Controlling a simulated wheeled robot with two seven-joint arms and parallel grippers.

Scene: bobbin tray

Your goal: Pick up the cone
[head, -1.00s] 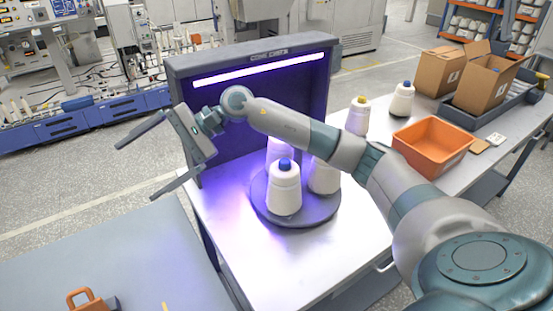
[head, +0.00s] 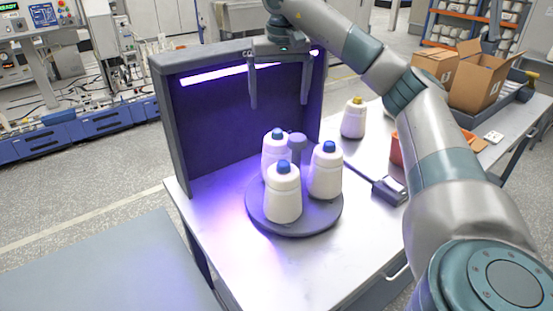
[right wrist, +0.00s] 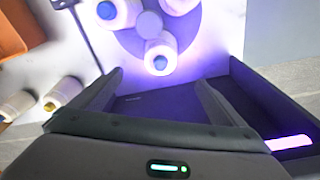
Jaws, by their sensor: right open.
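Three white cones with blue tops stand upright on a round grey turntable (head: 262,217) inside the lit booth: a front cone (head: 283,198), a back-left cone (head: 272,155) and a right cone (head: 326,175). My right gripper (head: 279,104) is open and empty, fingers pointing down, above and behind the cones against the booth's back wall. In the right wrist view, the open fingers (right wrist: 160,80) frame the dark booth, and one cone (right wrist: 160,55) shows just beyond them. The gripper touches no cone. My left gripper is out of view.
The dark booth (head: 160,120) has a bright lamp bar near its top. A yellow-topped cone (head: 353,120) stands on the table at right. A dark device (head: 390,190) lies right of the turntable. An orange bin (right wrist: 12,30) and cardboard boxes (head: 475,80) are farther right.

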